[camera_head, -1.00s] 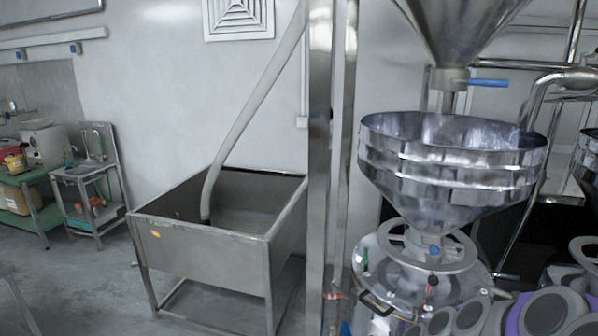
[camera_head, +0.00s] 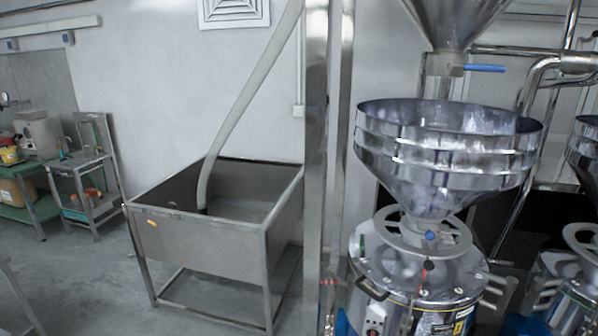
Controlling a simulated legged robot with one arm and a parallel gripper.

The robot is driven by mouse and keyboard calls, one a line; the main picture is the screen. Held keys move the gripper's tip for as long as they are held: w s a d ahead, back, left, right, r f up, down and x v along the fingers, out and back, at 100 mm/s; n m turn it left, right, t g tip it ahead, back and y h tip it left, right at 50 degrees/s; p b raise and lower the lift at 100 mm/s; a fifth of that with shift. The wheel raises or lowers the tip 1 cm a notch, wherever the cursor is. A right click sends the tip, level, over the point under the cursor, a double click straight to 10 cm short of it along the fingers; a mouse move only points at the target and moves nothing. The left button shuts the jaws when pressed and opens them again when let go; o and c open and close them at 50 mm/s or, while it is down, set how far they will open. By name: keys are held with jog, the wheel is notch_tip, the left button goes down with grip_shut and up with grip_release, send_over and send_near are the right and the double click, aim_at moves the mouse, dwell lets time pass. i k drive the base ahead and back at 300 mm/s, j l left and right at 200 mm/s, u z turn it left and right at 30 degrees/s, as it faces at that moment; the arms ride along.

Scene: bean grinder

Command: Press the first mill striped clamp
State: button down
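A mill (camera_head: 380,262) stands right of centre, with a wide steel hopper (camera_head: 440,165) above it and a ring-shaped handwheel (camera_head: 462,240) around the hopper's neck. A rod with a red knob (camera_head: 428,265) stands at the front of its lid. A black curved handle (camera_head: 371,290) is at the lid's left front, and a pale clamp-like part (camera_head: 497,292) is at its right side. I cannot make out stripes on any clamp at this size. The mill's lower part is cut off by the bottom edge. My gripper is not in view.
A second mill (camera_head: 560,290) stands close on the right, partly cut off. A steel post (camera_head: 316,150) rises just left of the first mill. An open steel bin (camera_head: 200,240) on legs stands left of the post. Grey floor (camera_head: 90,285) is open at the lower left.

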aim_at(330, 282)
jog(key=i+j, duration=0.1)
jog(key=j, duration=0.4)
jog(key=i+j, duration=0.1)
jog(key=j, duration=0.4)
jog(key=i+j, duration=0.15)
jog(key=j, duration=0.35)
jog(key=i+j, duration=0.1)
jog(key=j, duration=0.4)
jog(key=z, duration=1.6)
jog(key=i, duration=1)
